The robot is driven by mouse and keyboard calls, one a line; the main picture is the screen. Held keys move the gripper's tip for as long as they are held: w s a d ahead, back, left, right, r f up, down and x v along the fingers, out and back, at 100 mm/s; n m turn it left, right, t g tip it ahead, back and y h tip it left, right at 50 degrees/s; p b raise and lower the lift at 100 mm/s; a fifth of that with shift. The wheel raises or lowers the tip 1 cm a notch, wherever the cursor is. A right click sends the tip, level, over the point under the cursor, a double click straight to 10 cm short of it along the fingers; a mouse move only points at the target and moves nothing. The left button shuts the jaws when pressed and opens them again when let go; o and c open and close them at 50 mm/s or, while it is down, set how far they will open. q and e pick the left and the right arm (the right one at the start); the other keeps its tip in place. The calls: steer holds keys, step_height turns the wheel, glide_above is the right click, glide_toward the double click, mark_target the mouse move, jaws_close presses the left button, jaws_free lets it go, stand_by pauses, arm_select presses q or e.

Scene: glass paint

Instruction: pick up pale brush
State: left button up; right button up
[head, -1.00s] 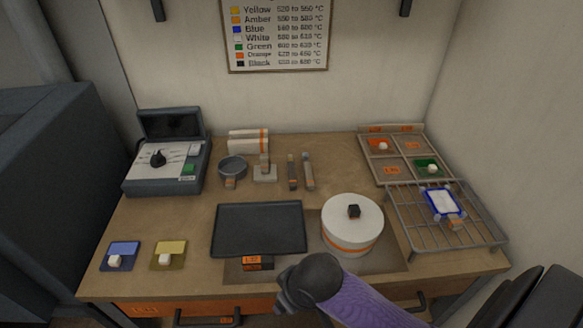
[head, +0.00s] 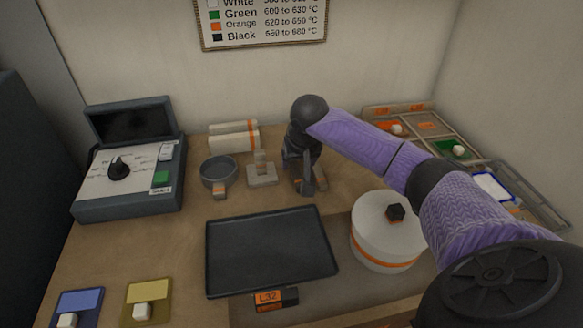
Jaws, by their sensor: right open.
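My right gripper (head: 305,182) is open and points down over the spot at the back of the bench where two slim brushes lay side by side. The arm comes in from the right, across the white round kiln. The gripper and wrist hide most of both brushes. Only a small end, likely of the pale brush (head: 322,184), shows at the right of the fingers. I cannot tell whether the fingers touch it or stand around it. My left gripper is not in view.
A grey block stand (head: 262,177) and a round dark dish (head: 219,171) are left of the gripper. A black tray (head: 270,250) lies in front. The lidded white kiln (head: 385,228) stands at the right. A control box (head: 128,180) is at the left.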

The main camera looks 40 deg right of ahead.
mark_target(296, 170)
steer(key=b+x, duration=0.2)
steer(key=x, duration=0.3)
steer(key=shift+w+d, duration=0.1)
steer(key=shift+d, duration=0.05)
steer(key=shift+f, duration=0.1)
steer(key=shift+c, duration=0.2)
steer(key=shift+w, duration=0.1)
jaws_close()
